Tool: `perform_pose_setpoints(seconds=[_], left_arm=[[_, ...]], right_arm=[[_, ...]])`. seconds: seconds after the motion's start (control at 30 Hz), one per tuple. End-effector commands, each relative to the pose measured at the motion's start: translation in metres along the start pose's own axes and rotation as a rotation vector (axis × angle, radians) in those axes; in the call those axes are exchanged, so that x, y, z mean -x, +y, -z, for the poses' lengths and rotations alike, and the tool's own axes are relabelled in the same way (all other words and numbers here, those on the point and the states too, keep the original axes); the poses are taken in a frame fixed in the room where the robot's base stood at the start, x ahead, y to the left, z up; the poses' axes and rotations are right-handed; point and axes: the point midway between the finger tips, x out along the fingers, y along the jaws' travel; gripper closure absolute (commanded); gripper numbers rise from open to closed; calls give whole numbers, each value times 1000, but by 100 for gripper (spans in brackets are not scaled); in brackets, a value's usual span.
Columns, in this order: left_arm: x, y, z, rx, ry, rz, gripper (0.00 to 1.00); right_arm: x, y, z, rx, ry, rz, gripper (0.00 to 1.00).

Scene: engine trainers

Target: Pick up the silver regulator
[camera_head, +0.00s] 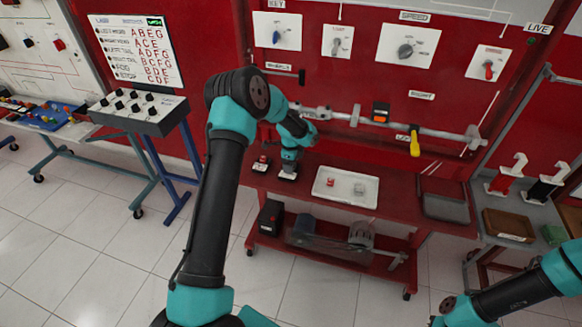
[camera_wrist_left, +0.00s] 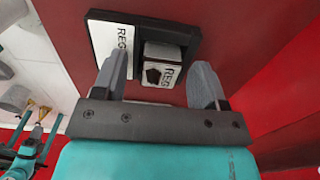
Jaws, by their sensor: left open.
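The silver regulator (camera_wrist_left: 160,68) is a small pale block with an arrow and REG lettering on its face. It sits in a black holder (camera_wrist_left: 185,30) beside a white REG label (camera_wrist_left: 112,45) on the red bench. My left gripper (camera_wrist_left: 165,88) is open, its two grey fingers on either side of the block with gaps showing. In the head view my left gripper (camera_head: 289,171) is low over the bench's left part and mostly covers the regulator. My right arm enters at the lower right of the head view; a small teal part with grey prongs in the wrist view may be its gripper.
A small black and red item (camera_head: 261,164) stands just left of the left gripper. A white tray (camera_head: 324,194) with a red and a grey block lies to the right. Behind, a rail (camera_head: 440,132) with a yellow-handled tool crosses the red panel.

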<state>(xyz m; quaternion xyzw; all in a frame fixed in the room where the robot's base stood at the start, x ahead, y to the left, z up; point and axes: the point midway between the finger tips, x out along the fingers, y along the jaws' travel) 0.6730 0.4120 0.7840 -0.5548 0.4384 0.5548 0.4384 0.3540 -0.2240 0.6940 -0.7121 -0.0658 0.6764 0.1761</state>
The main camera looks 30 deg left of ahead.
Motion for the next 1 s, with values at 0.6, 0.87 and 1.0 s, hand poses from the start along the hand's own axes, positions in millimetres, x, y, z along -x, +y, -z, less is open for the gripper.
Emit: perform_pose_setpoints(seconds=[0.6,0.87,1.0], left_arm=[[0,0,0,0,0,0,59],[1,0,0,0,0,0,84],[1,0,0,0,0,0,88]], right_arm=[[0,0,0,0,0,0,100],[0,0,0,0,0,0,100],[0,0,0,0,0,0,100]])
